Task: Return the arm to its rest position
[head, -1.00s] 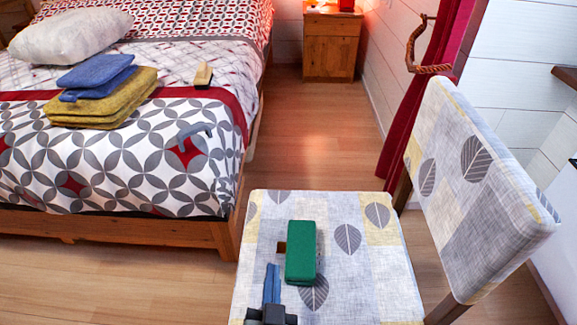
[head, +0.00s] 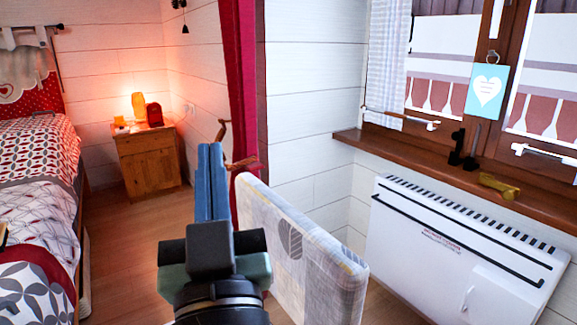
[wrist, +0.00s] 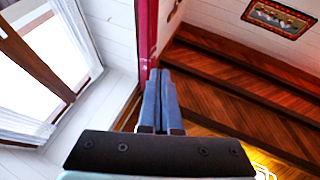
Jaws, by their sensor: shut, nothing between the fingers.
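My gripper (head: 208,150) is raised in the middle left of the head view, its blue fingers together and pointing up and away. It is shut and empty. In the wrist view my gripper (wrist: 158,75) also shows its two blue fingers side by side with nothing between them. The fingers overlap the red curtain and wall behind them in the head view. The chair's backrest (head: 310,250) is just right of my arm; its seat is out of view.
The bed (head: 40,190) is at the left. A wooden nightstand (head: 150,160) with a lit lamp (head: 138,104) stands at the back. A white heater (head: 450,255) is below the windowsill (head: 400,160) at the right. Floor shows between bed and chair.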

